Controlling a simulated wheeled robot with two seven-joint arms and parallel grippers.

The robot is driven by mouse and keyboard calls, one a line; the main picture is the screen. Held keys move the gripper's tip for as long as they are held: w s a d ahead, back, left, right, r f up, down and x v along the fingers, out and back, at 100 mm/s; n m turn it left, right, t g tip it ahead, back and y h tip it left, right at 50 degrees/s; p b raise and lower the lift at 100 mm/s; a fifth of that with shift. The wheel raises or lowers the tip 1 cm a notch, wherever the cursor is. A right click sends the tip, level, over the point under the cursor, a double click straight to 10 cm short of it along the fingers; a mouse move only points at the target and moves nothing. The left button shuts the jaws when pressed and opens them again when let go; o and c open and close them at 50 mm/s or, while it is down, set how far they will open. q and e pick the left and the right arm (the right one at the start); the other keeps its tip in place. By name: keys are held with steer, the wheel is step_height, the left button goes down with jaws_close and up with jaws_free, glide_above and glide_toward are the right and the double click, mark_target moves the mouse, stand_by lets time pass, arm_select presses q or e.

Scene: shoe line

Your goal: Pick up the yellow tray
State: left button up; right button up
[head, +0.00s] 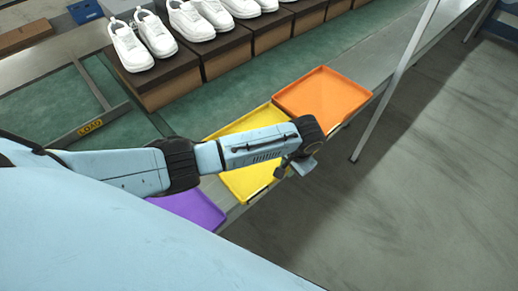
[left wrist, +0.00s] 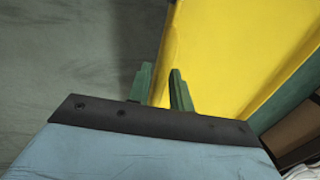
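The yellow tray (head: 249,183) lies flat on the bench edge in the head view, between an orange tray and a purple tray. My left arm crosses over it and hides its middle. My left gripper (head: 297,168) is at the tray's outer edge, on the aisle side. In the left wrist view the yellow tray (left wrist: 240,50) fills the upper right. The two green fingers of my left gripper (left wrist: 162,80) stand apart, with the tray's near edge appearing between them. I cannot tell whether either finger touches it. My right gripper is not in view.
The orange tray (head: 322,97) lies beyond the yellow one and the purple tray (head: 190,208) lies nearer. White shoes (head: 143,39) stand on brown boxes (head: 185,80) behind the green belt (head: 228,100). A metal post (head: 395,80) rises right of the orange tray. Open floor (head: 420,200) lies at right.

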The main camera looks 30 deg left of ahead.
arm_select(q)
jaws_close()
steer(key=shift+r, duration=0.1)
